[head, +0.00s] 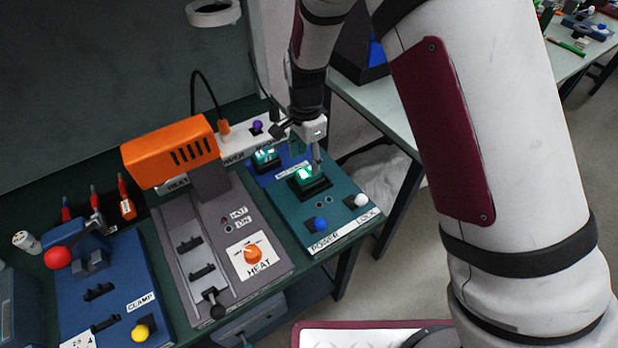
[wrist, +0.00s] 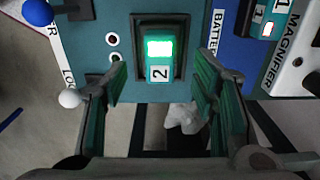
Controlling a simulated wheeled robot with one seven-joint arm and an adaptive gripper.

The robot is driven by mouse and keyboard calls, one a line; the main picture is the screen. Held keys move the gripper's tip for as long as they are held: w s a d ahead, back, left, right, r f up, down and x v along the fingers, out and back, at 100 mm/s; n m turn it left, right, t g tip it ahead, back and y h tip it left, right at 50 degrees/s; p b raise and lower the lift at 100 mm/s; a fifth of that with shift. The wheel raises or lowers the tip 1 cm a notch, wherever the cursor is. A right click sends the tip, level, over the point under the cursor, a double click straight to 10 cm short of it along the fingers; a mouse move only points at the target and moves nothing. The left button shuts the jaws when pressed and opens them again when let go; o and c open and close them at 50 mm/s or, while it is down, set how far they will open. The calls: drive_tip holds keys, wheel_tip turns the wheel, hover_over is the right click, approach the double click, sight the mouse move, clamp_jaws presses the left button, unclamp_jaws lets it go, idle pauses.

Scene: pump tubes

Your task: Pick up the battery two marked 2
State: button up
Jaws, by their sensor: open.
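The battery marked 2 (wrist: 160,62) has a lit green face and a white label with a 2. It sits in a dark socket on the teal power panel; in the head view it shows as a green glow (head: 305,174). My gripper (wrist: 160,82) is open, one finger on each side of the battery's column in the wrist view, and holds nothing. In the head view my gripper (head: 314,158) hangs just above the socket.
A blue knob (head: 320,223) and a white knob (head: 362,200) stand on the teal panel's front. The orange heater (head: 170,150) rises to the left. The floor beyond the bench edge shows in the wrist view.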

sight(309, 171)
drive_tip(key=shift+w+d+f+p, duration=0.15)
drive_tip(key=shift+f+p, duration=0.1)
drive_tip(key=shift+f, duration=1.25)
drive_tip(key=shift+s+d+f+p, duration=0.1)
drive_tip(key=shift+f+p, duration=0.1)
drive_tip(key=shift+f, duration=1.25)
drive_tip(key=shift+w, duration=0.1)
drive_tip(key=shift+c, duration=0.3)
clamp_jaws()
